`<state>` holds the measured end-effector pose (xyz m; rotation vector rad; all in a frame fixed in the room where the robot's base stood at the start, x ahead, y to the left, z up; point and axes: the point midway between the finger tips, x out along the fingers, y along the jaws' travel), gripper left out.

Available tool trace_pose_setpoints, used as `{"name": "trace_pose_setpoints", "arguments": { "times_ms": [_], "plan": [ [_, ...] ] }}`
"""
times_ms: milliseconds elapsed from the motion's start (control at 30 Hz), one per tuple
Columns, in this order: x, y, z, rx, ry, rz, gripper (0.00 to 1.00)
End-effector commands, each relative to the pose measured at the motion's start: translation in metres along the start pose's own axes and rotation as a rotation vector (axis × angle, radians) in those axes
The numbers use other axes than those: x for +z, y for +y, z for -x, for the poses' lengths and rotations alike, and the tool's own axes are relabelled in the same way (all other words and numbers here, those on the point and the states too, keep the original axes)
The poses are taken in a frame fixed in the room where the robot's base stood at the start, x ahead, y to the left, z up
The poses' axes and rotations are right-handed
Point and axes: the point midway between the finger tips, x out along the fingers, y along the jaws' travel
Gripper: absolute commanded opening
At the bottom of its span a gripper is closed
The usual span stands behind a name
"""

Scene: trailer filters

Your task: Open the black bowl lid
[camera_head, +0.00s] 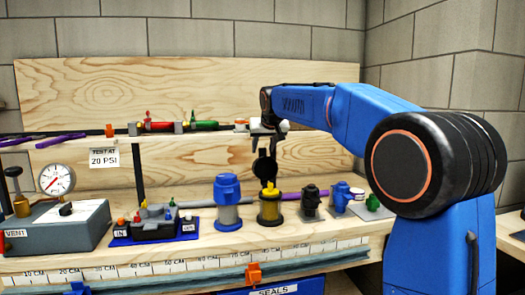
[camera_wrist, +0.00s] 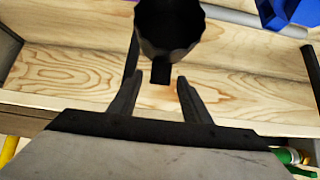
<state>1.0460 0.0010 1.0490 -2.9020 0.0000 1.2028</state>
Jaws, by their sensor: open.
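A black, ribbed, round piece (camera_wrist: 168,28) with a short flat tab lies just beyond the fingertips, the tab pointing at the gap. I cannot tell whether it touches a finger, or which part of a filter it is. A small black unit (camera_head: 310,202) on a grey base stands right of the yellow-ended canister.
A gauge box (camera_head: 60,228) is at far left. A shelf with a green cylinder (camera_head: 200,125) runs behind my gripper.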

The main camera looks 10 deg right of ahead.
Motion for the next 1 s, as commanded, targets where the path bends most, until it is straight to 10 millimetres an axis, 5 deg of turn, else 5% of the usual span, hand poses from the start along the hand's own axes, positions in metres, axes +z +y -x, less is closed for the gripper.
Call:
{"name": "trace_pose_setpoints", "arguments": {
  "times_ms": [533, 700, 1000],
  "plan": [
    [0.0, 0.0, -0.019, 0.0, 0.001, 0.0, 0.44],
    [0.0, 0.0, -0.019, 0.0, 0.001, 0.0, 0.03],
    [0.003, 0.0, -0.008, 0.0, 0.002, 0.0, 0.0]
  ]
}}
